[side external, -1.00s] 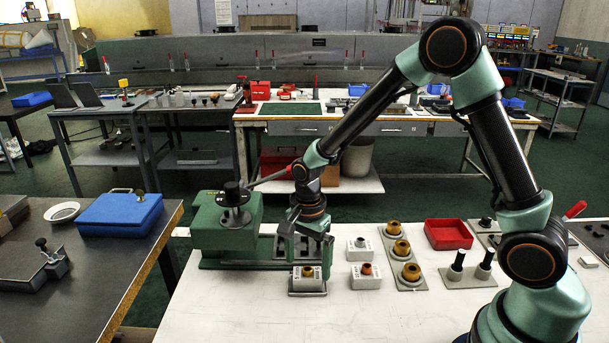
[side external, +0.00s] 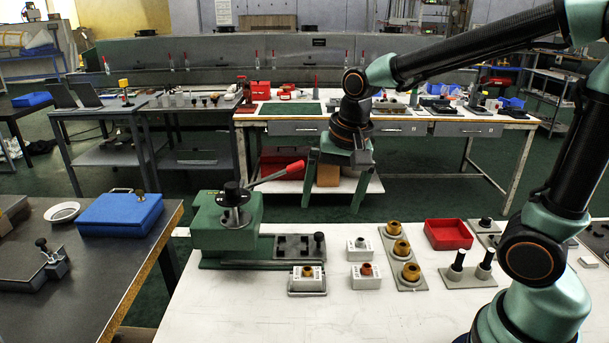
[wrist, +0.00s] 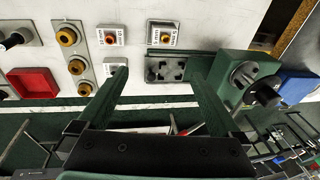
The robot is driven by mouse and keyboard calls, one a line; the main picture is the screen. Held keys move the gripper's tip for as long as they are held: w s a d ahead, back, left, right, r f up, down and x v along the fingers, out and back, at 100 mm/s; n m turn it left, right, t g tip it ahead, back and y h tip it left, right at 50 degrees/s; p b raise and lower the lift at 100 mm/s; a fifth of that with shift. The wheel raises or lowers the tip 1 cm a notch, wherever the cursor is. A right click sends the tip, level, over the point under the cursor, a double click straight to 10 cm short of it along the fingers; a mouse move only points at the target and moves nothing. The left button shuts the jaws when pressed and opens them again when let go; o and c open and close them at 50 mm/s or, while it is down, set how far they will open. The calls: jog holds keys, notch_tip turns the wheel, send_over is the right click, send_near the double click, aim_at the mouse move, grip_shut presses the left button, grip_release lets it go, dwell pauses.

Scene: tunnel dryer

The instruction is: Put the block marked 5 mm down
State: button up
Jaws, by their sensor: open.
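A third block (side external: 355,252) with a grey top stands behind that one. My gripper (side external: 332,207) is open and empty, raised well above and behind the blocks. Its spread fingers (wrist: 160,73) show nothing between them in the wrist view.
A green press (side external: 225,230) with a red-handled lever (side external: 288,170) stands left of the blocks, beside a dark slotted plate (side external: 285,246).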

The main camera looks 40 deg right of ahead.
jog(key=s+d+r+n+t, duration=0.2)
jog(key=s+n, duration=0.4)
jog(key=n, duration=0.3)
jog(key=shift+s+r+t, duration=0.25)
jog(key=shift+r+t, duration=0.35)
jog(key=shift+r, duration=0.35)
